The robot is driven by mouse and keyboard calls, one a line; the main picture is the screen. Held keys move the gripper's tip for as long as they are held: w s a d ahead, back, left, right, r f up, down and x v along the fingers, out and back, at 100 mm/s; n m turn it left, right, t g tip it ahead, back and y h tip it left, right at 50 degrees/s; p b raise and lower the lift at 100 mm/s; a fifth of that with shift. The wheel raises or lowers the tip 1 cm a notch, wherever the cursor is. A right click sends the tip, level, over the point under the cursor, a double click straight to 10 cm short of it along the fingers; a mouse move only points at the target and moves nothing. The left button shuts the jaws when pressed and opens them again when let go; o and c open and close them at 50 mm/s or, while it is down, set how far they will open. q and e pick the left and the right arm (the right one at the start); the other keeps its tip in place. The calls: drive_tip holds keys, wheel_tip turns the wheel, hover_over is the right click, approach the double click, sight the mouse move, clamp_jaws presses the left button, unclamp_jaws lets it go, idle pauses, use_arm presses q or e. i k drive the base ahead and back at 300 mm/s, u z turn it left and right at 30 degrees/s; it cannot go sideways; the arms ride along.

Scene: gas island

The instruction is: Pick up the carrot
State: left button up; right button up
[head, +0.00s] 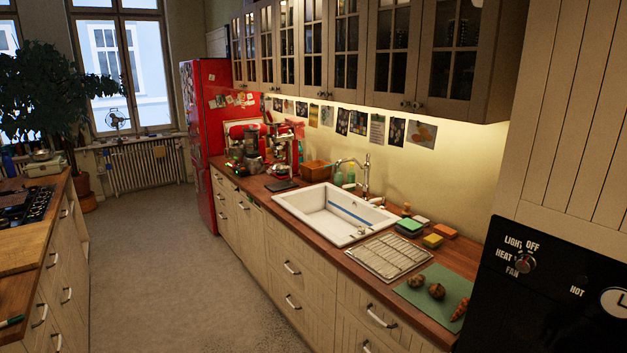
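An orange carrot (460,309) lies at the right end of a green cutting mat (434,284) on the wooden counter, close to the black oven panel. Two round brownish vegetables (427,286) lie on the same mat to its left, apart from the carrot. Neither of my grippers shows in the head view.
A wire rack (389,256) lies on the counter (333,248) left of the mat, beside a white sink (330,215). Coloured sponges (433,240) sit behind the rack. A black oven (545,290) stands at the right. The floor (180,270) between the counters is clear.

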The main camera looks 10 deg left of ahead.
sight(464, 304)
drive_tip(key=u, duration=0.3)
drive_tip(key=i, duration=2.2)
drive_tip(key=u, duration=1.6)
drive_tip(key=i, duration=1.1)
drive_tip(key=z, duration=3.95)
drive_tip(key=i, duration=0.5)
drive_tip(key=z, duration=0.05)
